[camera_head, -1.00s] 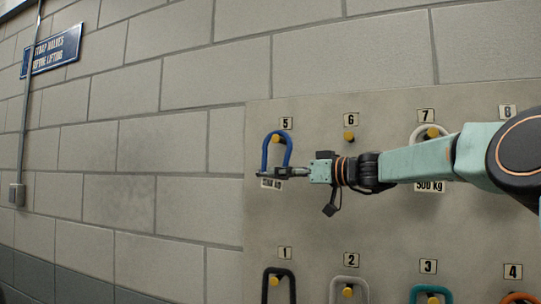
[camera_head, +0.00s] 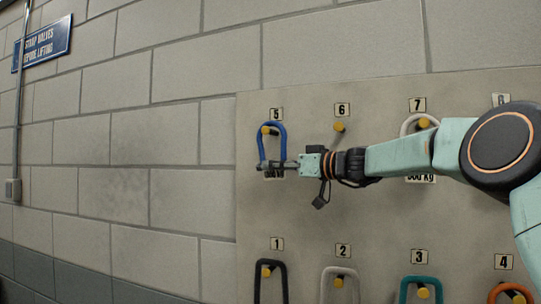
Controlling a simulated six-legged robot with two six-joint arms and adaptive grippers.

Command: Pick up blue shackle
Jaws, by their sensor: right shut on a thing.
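The blue shackle (camera_head: 272,139) is at the peg marked 5, its loop around or in front of the yellow peg (camera_head: 266,130). I cannot tell whether it still bears on the peg. My right gripper (camera_head: 272,165) reaches in from the right and is shut on the lower end of the blue shackle. The gripper partly hides that end and the weight label below it. My left gripper is not in view.
The pale board (camera_head: 300,215) carries numbered pegs. Peg 6 (camera_head: 339,127) is empty. A white shackle (camera_head: 408,123) hangs at 7, partly behind my arm. Black (camera_head: 284,280), pale grey (camera_head: 325,285), teal (camera_head: 404,288) and orange (camera_head: 497,290) shackles hang below.

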